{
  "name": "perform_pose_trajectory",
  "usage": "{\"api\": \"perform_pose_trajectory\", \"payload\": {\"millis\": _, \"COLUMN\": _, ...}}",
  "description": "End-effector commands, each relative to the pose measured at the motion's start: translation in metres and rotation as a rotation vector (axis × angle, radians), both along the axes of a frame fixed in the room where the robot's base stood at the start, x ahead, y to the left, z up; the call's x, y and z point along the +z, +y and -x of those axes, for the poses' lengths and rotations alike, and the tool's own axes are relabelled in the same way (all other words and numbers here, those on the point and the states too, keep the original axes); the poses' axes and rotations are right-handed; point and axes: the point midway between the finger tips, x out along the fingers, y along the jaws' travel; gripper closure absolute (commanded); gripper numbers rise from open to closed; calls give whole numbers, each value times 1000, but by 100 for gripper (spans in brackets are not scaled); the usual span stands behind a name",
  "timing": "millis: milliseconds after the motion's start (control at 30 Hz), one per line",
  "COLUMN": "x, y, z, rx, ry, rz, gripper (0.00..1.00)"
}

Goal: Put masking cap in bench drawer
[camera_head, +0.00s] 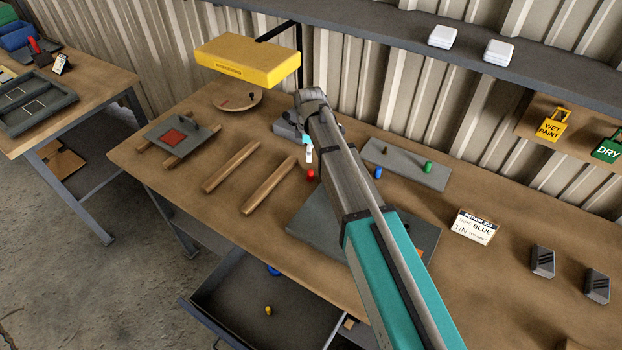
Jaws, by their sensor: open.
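Several small coloured caps are in view, and I cannot tell which one the task names. A red cap (310,174) stands on the bench just below my gripper (308,157), apart from or touching it, I cannot tell. A blue cap (378,172) and a green cap (428,166) stand on a grey plate (400,166) right of my arm. The bench drawer (235,304) is pulled open below the bench front. A yellow piece (268,310) and a partly hidden blue piece (273,269) lie in it. My gripper is open, small and partly hidden by my arm.
My arm covers part of a large grey panel (312,236). Two wooden bars (250,180) and a plate with a red square (173,136) lie to the left. A yellow box-like block (248,59) overhangs the back. A sign (474,227) stands to the right.

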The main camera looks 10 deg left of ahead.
Motion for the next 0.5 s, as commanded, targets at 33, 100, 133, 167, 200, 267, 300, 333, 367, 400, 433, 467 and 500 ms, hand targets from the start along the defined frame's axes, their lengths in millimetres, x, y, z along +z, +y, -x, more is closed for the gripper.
{"api": "perform_pose_trajectory", "payload": {"millis": 33, "x": -8, "y": 0, "z": 0, "rx": 0, "ry": 0, "rz": 0, "gripper": 31}}
{"api": "perform_pose_trajectory", "payload": {"millis": 100, "x": -14, "y": 0, "z": 0, "rx": 0, "ry": 0, "rz": 0, "gripper": 31}}
{"api": "perform_pose_trajectory", "payload": {"millis": 133, "x": -16, "y": 0, "z": 0, "rx": 0, "ry": 0, "rz": 0, "gripper": 31}}
{"api": "perform_pose_trajectory", "payload": {"millis": 167, "x": -18, "y": 0, "z": 0, "rx": 0, "ry": 0, "rz": 0, "gripper": 31}}
{"api": "perform_pose_trajectory", "payload": {"millis": 200, "x": -21, "y": 0, "z": 0, "rx": 0, "ry": 0, "rz": 0, "gripper": 31}}
{"api": "perform_pose_trajectory", "payload": {"millis": 267, "x": -26, "y": 1, "z": 0, "rx": 1, "ry": 0, "rz": 0, "gripper": 31}}
{"api": "perform_pose_trajectory", "payload": {"millis": 300, "x": -29, "y": 1, "z": 0, "rx": 1, "ry": 0, "rz": 0, "gripper": 31}}
{"api": "perform_pose_trajectory", "payload": {"millis": 333, "x": -31, "y": 1, "z": 0, "rx": 1, "ry": 0, "rz": 0, "gripper": 31}}
{"api": "perform_pose_trajectory", "payload": {"millis": 367, "x": -33, "y": 1, "z": 0, "rx": 1, "ry": 0, "rz": 0, "gripper": 31}}
{"api": "perform_pose_trajectory", "payload": {"millis": 400, "x": -36, "y": 1, "z": 0, "rx": 1, "ry": 0, "rz": 0, "gripper": 31}}
{"api": "perform_pose_trajectory", "payload": {"millis": 433, "x": -39, "y": 1, "z": 0, "rx": 1, "ry": 0, "rz": 0, "gripper": 31}}
{"api": "perform_pose_trajectory", "payload": {"millis": 467, "x": -41, "y": 1, "z": 0, "rx": 1, "ry": 0, "rz": 0, "gripper": 31}}
{"api": "perform_pose_trajectory", "payload": {"millis": 500, "x": -44, "y": 1, "z": 0, "rx": 1, "ry": 0, "rz": 0, "gripper": 31}}
